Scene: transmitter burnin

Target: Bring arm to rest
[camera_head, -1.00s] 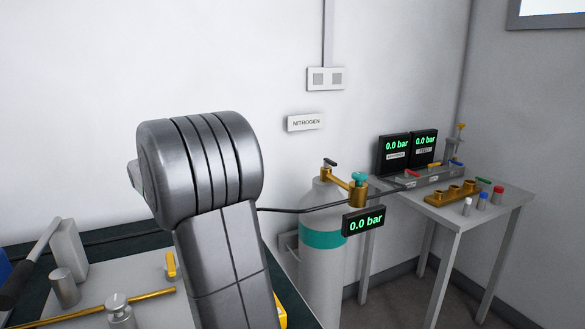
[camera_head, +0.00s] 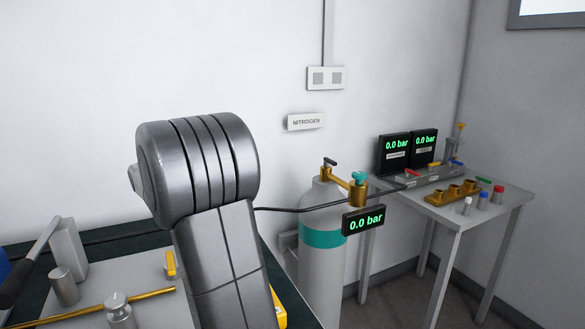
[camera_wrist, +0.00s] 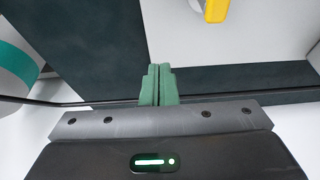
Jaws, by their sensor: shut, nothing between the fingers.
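My gripper (camera_wrist: 159,84) shows in the wrist view with its two green fingers pressed together and nothing between them. It hangs over the dark border of the bench (camera_wrist: 85,50), apart from any object. A yellow handle (camera_wrist: 216,10) lies beyond the fingertips at the top of that view. In the head view my grey arm stands bent in front of the bench, and my gripper is hidden there.
A nitrogen cylinder (camera_head: 322,265) with a teal band stands right of the bench, its display (camera_head: 364,220) reading 0.0 bar. A hose (camera_head: 300,209) runs behind my arm. A side table (camera_head: 490,215) holds displays, a brass block (camera_head: 452,192) and small capped parts.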

